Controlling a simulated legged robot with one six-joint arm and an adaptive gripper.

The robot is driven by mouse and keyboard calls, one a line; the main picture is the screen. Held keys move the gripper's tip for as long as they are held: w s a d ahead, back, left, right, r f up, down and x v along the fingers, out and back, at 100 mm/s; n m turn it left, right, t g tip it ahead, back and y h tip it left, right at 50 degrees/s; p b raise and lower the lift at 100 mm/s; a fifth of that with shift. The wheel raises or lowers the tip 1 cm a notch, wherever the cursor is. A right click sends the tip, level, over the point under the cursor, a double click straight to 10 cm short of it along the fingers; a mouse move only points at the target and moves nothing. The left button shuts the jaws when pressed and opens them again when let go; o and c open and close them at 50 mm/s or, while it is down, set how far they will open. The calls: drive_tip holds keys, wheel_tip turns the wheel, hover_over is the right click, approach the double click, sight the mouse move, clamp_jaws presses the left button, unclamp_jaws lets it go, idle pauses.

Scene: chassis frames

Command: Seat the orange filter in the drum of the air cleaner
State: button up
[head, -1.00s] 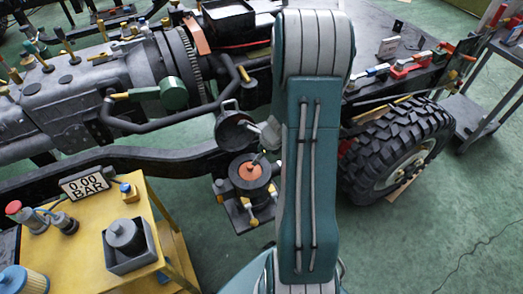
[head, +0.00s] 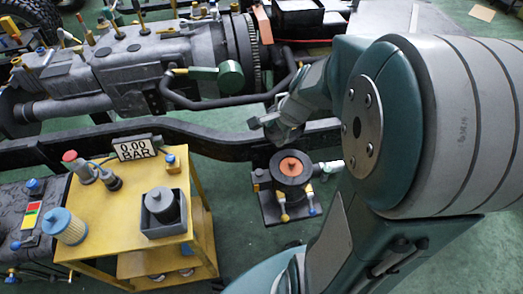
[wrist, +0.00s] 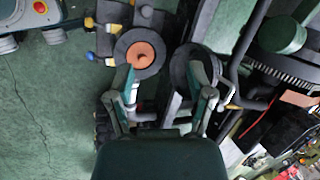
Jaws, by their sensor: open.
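The orange filter (head: 291,166) shows as an orange disc with a dark centre inside the dark round drum (head: 291,186) of the air cleaner, on a black base on the frame's near side. Its depth in the drum cannot be told. In the wrist view the filter (wrist: 143,55) and the drum's rim (wrist: 127,38) lie beyond the left finger. A dark round lid-like disc (wrist: 180,72) stands beside the drum, partly hidden by the right finger. My gripper (wrist: 165,82) is open, with nothing seen held. In the head view my gripper (head: 280,127) is behind and above the drum.
A yellow cart (head: 107,203) at the left carries a 0.00 BAR display (head: 134,148), a blue-topped filter (head: 66,227) and a grey canister in a square tray (head: 163,205). The chassis rail (head: 215,140) runs behind the drum. Green floor is clear in front of it.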

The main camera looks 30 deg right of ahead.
drive_tip(key=s+a+r+n+t+h, duration=0.1)
drive_tip(key=s+a+r+n+h, duration=0.1)
drive_tip(key=s+a+r+n, duration=0.8)
wheel_tip(320, 180, up, 2)
drive_tip(key=s+n, duration=0.2)
drive_tip(key=n, duration=0.5)
drive_tip(key=shift+s+a+t, duration=0.15)
drive_tip(key=shift+s+t, duration=0.2)
drive_tip(key=shift+t, duration=0.05)
